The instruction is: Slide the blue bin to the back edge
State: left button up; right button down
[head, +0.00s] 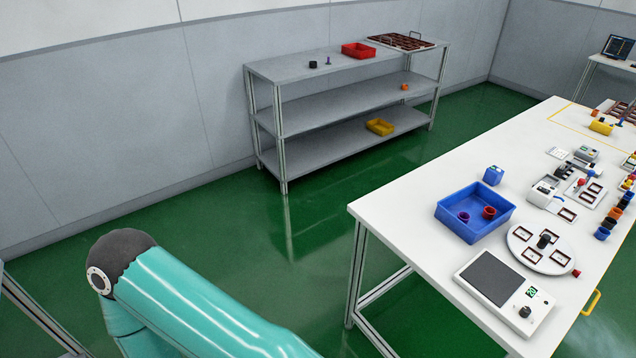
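The blue bin (475,211) sits on the white table (420,200), near the table's left long edge. It is a shallow open tray with a red round piece (488,212) and a purple round piece (463,217) inside. A teal arm of mine crosses the bottom left of the head view, well apart from the table. Neither of my grippers shows in this view.
A white round plate (540,248) and a device with a dark pad (505,290) are close in front. Grey shelving (340,140) stands by the wall, with green floor (300,235) between.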

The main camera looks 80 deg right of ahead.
aim_at(472, 199)
jog(key=u, duration=0.25)
jog(key=i, duration=0.2)
jog(key=z, duration=3.15)
jog(key=k, duration=0.55)
jog(key=z, duration=0.3)
jog(key=i, duration=0.6)
jog(key=u, duration=0.2)
